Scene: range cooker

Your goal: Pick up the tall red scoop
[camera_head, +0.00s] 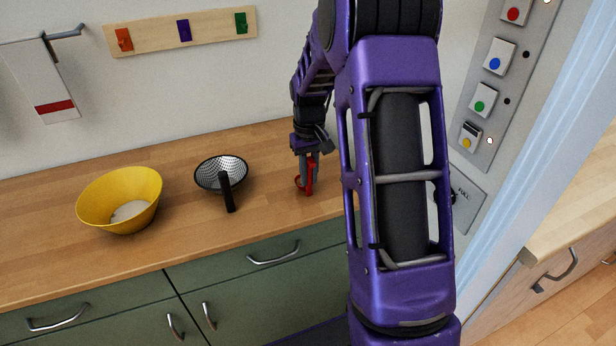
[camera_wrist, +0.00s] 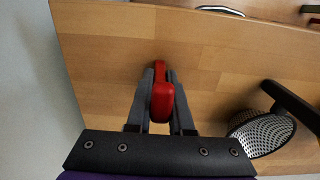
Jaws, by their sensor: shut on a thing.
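The tall red scoop (camera_head: 299,182) is near the right end of the wooden counter in the head view, partly hidden by my gripper (camera_head: 309,178). In the wrist view the red scoop (camera_wrist: 163,100) stands between the two fingers of my gripper (camera_wrist: 160,88), with its top end toward the camera. The fingers point down and are shut on it from both sides. I cannot tell whether its lower end touches the counter.
A black-handled strainer (camera_head: 222,172) and a yellow bowl (camera_head: 120,200) stand on the counter (camera_head: 50,262) to the left. A wall panel with coloured buttons (camera_head: 496,62) is at the right. A hook rail (camera_head: 182,30) and a towel (camera_head: 42,82) hang at the back.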

